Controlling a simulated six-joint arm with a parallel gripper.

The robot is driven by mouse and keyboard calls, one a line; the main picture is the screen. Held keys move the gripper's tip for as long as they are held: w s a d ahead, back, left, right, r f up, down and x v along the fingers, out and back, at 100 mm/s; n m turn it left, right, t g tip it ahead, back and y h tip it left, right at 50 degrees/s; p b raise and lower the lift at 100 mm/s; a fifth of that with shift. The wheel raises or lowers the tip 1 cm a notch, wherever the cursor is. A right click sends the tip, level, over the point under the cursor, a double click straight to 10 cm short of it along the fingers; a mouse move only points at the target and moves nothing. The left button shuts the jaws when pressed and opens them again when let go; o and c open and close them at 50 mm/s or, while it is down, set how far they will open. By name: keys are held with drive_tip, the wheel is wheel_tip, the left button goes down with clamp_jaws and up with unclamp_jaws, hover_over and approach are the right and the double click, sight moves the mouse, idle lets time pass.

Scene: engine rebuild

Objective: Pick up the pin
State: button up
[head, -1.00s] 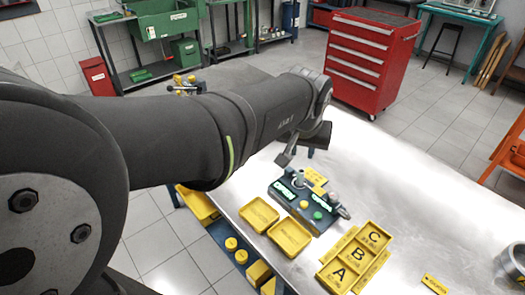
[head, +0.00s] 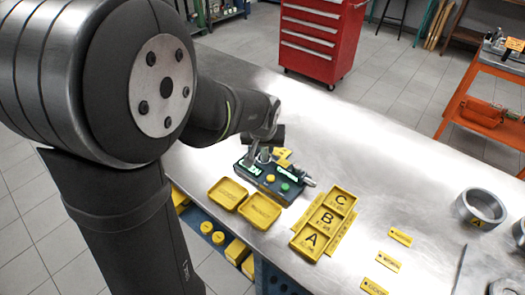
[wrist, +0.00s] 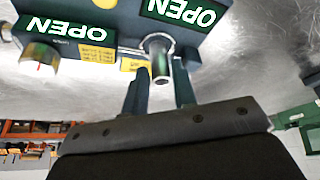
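A short grey metal cylinder with a hollow end, which looks to be the pin (wrist: 158,62), stands out from a dark blue-grey fixture (wrist: 105,18) with green OPEN labels. In the head view the fixture (head: 272,184) sits on the metal bench, with a yellow and a green button. My gripper (wrist: 160,85) is open in the wrist view, one finger to each side of the cylinder's free end. I see no clear contact. In the head view my gripper (head: 254,148) is at the fixture's back left, its fingers small and partly hidden.
Metal rings (head: 465,216) and small yellow labels (head: 380,261) lie farther right.

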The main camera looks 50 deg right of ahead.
drive_tip(key=shift+x, duration=1.45)
clamp_jaws()
